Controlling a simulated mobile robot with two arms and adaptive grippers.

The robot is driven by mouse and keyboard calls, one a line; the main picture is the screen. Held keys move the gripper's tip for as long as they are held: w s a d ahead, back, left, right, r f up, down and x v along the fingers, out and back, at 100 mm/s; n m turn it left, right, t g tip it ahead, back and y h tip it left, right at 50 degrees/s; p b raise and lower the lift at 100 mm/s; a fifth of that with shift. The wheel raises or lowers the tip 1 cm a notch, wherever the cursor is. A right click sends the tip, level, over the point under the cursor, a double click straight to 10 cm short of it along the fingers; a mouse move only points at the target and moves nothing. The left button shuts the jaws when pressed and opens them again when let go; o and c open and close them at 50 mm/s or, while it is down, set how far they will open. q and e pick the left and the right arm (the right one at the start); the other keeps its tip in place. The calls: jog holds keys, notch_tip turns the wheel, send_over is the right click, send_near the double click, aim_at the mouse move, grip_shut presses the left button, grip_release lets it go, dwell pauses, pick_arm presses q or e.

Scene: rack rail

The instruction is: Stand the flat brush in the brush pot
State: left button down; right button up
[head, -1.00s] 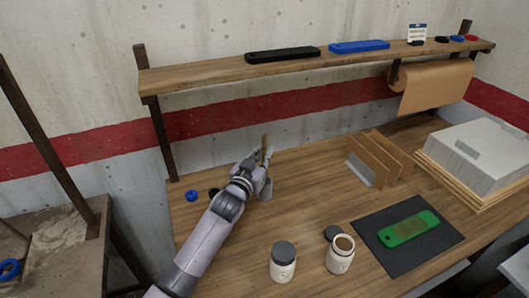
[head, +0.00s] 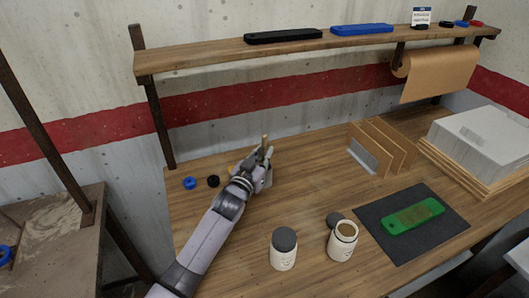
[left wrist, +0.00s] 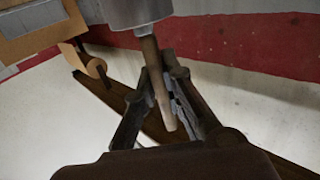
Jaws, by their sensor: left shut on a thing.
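The flat brush (head: 265,142) shows as a thin tan wooden handle standing nearly upright at my left gripper (head: 257,162). The grey brush pot (head: 268,178) stands on the bench just beyond and right of the gripper, partly hidden by it. In the left wrist view, the fingers of my left gripper (left wrist: 167,105) are shut on the brush handle (left wrist: 158,85). There the handle runs into the pot (left wrist: 140,12) at the top edge. The brush's lower end is hidden, apparently inside the pot. My right gripper is not in view.
A blue ring (head: 190,183) and a black ring (head: 213,181) lie left of the gripper. Two jars (head: 284,252) (head: 342,243) stand in front. A wooden divider rack (head: 376,150) and a dark mat (head: 440,238) are to the right. The shelf (head: 200,60) runs above.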

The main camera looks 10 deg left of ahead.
pick_arm(q)
jog(key=c, duration=1.6)
grip_release()
jog(key=shift+s, duration=0.1)
jog(key=s+a, duration=0.2)
jog(key=s, duration=0.9)
jog(key=shift+s+a, duration=0.15)
jog(key=shift+s, duration=0.15)
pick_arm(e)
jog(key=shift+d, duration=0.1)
